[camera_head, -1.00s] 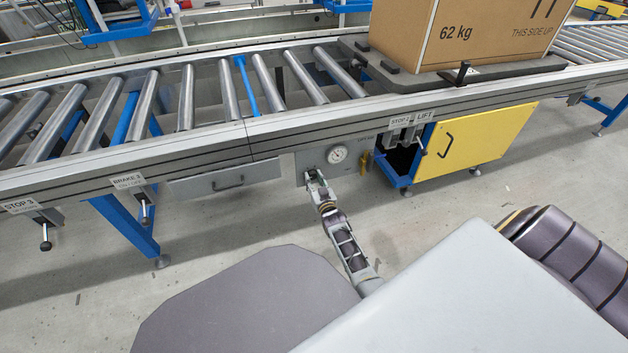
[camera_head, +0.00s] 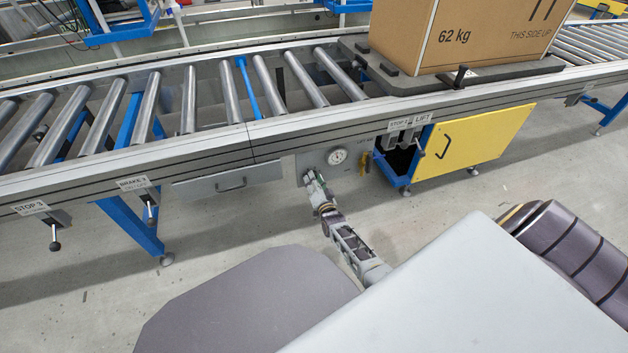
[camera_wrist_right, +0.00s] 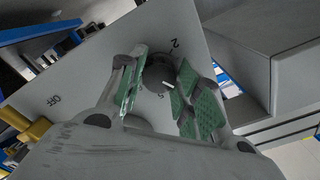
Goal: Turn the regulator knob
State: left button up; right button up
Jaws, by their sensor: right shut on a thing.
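The regulator knob (camera_wrist_right: 158,73) is a dark round knob with a white pointer line on a grey panel, seen in the right wrist view. Numbers are printed around it, with a "2" readable above right. My right gripper (camera_wrist_right: 158,88) has its green-padded fingers on either side of the knob and is shut on it. In the head view my right gripper (camera_head: 312,182) reaches the grey panel (camera_head: 313,160) below the conveyor, left of a round pressure gauge (camera_head: 337,156). The knob is hidden by the gripper there. My left gripper is not in view.
A yellow valve handle (camera_head: 365,161) sits right of the gauge. A grey drawer (camera_head: 228,183) is to the left. Levers hang under the STOP 2 and LIFT labels (camera_head: 410,121). A yellow-doored cabinet (camera_head: 475,140) stands at right. A large carton (camera_head: 465,35) rests on the conveyor.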

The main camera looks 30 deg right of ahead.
jog(key=m+b, duration=0.1)
jog(key=m, duration=1)
jog(key=shift+m, duration=0.3)
jog(key=shift+r+b, duration=0.1)
jog(key=shift+b, duration=0.2)
